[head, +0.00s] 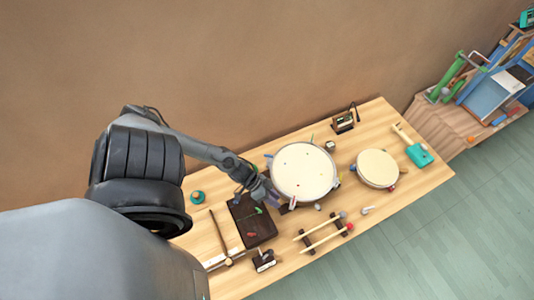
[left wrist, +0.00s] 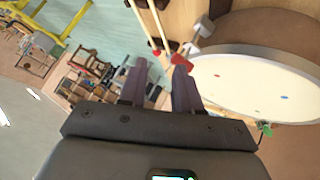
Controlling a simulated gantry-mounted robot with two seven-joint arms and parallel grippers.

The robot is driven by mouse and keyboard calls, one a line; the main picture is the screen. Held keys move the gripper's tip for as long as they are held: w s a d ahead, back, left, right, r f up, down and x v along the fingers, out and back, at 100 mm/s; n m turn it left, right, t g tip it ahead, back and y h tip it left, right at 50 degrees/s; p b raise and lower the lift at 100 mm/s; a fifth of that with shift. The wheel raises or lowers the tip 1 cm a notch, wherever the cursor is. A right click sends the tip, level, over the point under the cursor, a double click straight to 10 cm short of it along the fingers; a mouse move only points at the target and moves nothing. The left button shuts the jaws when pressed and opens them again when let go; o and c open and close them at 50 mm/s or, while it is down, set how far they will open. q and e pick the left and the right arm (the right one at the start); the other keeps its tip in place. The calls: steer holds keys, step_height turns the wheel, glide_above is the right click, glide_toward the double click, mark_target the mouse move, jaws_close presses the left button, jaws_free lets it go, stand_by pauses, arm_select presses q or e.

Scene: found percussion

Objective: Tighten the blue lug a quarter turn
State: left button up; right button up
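A round drum with a cream head (head: 303,172) lies on the wooden table, with small coloured lugs around its rim. A small bluish piece (head: 268,156) at its upper left rim may be the blue lug; it is too small to be sure. My left gripper (head: 274,193) is at the drum's lower left side. In the left wrist view its two fingers (left wrist: 160,66) stand apart with nothing seen between them. A red lug (left wrist: 181,62) is by the right fingertip, and the drum (left wrist: 255,85) is to the right. A green lug (left wrist: 266,130) shows lower right. My right gripper is not in view.
A dark tray (head: 250,222) lies left of the drum. Two sticks on dark supports (head: 323,234) lie in front. A dark box (head: 343,122) stands behind.

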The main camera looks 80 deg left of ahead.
arm_select(q)
steer(key=s+a+r+m+g+y, duration=0.2)
steer(key=a, duration=1.7)
steer(key=m+g+y, duration=0.1)
steer(key=m, duration=0.1)
glide_toward(267, 155)
steer(key=b+x, duration=0.1)
steer(key=x, duration=0.1)
steer(key=b+x, duration=0.4)
steer(key=shift+w, duration=0.3)
steer(key=shift+b+x, duration=0.55)
steer(key=shift+x, duration=0.75)
steer(key=shift+c, duration=0.5)
jaws_close()
